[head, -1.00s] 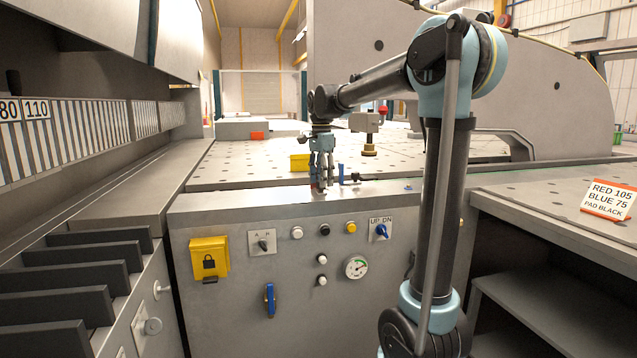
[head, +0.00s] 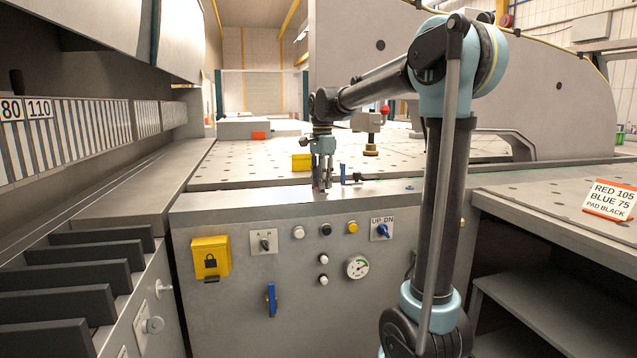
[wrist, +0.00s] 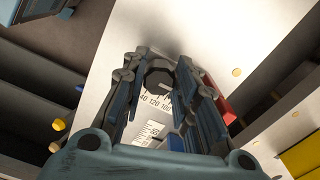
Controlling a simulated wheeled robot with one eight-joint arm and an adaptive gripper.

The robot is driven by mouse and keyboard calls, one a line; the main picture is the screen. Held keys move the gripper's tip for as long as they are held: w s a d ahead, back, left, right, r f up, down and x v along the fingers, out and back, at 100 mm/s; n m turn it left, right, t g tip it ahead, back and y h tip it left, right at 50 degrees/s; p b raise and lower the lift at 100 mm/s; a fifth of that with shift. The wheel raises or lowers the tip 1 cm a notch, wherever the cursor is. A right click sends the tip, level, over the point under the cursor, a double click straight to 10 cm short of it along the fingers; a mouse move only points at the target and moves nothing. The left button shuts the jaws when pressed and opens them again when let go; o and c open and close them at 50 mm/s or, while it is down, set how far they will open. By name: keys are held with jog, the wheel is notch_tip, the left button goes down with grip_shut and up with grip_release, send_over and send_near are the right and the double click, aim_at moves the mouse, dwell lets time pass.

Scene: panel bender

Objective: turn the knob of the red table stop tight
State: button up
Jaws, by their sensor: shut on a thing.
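My gripper (head: 322,187) points down at the near edge of the machine table, and its jaws are shut on a dark knob (wrist: 160,76) in the wrist view. The knob sits between the two fingers, above a white scale (wrist: 152,130) with printed numbers. Part of the red table stop (wrist: 220,98) shows beside the right finger; the fingers hide much of it. The blue stop (head: 343,173) stands just right of my gripper in the head view. The pictures do not show how tight the knob is.
A yellow box (head: 301,162) lies on the table behind my gripper. The front panel below carries a yellow lock box (head: 210,258), switches and a gauge (head: 357,267). A sign (head: 610,197) reading RED 105, BLUE 75, PAD BLACK stands on the right table.

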jog(key=shift+d+n, duration=0.25)
jog(key=shift+n, duration=0.55)
jog(key=shift+c, duration=0.2)
dwell(0.5)
jog(key=o, duration=1.1)
notch_tip(320, 180, up, 12)
jog(key=shift+f, duration=0.1)
